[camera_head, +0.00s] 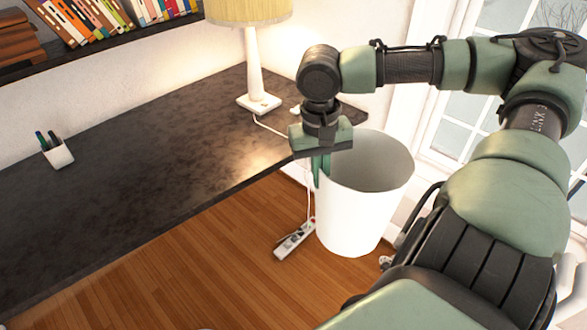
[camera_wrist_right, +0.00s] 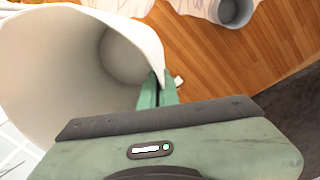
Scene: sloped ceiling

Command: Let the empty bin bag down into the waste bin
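My left gripper is not in view.
A dark desk (camera_head: 150,150) runs along the wall, with a lamp (camera_head: 255,70) and a pen cup (camera_head: 57,152). A power strip (camera_head: 295,240) lies on the wooden floor (camera_head: 200,275). Windows (camera_head: 450,110) are at right. Pale draped shapes (camera_wrist_right: 200,8) lie near the grey container.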

